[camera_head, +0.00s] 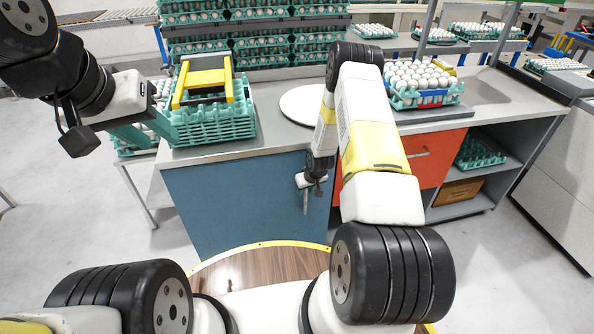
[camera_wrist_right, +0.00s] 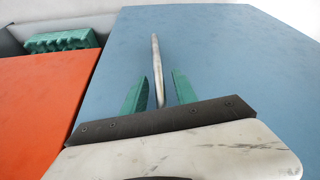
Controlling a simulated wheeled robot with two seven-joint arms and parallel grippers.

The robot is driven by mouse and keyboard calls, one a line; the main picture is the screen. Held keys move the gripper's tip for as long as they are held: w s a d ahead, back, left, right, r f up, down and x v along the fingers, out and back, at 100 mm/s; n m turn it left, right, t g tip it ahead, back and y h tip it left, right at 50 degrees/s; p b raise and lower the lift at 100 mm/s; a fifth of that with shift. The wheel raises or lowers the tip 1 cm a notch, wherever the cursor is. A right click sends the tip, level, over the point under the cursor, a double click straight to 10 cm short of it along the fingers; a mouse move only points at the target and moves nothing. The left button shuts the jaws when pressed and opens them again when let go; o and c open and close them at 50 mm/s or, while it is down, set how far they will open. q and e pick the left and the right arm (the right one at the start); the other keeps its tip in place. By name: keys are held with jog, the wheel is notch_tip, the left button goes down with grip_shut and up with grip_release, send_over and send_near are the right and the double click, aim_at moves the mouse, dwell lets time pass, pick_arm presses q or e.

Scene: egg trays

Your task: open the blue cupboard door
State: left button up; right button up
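The blue cupboard door (camera_head: 235,205) is the left front of the workbench and looks closed. Its slim metal handle (camera_wrist_right: 156,60) stands out from the blue face in the right wrist view. My right gripper (camera_wrist_right: 155,90) is open, with one green finger on each side of the handle and gaps between them and it. In the head view the right gripper (camera_head: 310,185) is at the door's right edge, partly hidden by my arm. My left gripper (camera_head: 153,128) is open and empty, beside the green egg trays, away from the door.
An orange front (camera_head: 430,158) adjoins the blue door on the right, with open shelves (camera_head: 475,170) beyond. The worktop holds stacked green trays (camera_head: 212,125), a white round plate (camera_head: 303,104) and a tray of eggs (camera_head: 430,96).

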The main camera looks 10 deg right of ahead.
jog(key=shift+f, duration=0.1)
grip_shut()
dwell(1.4)
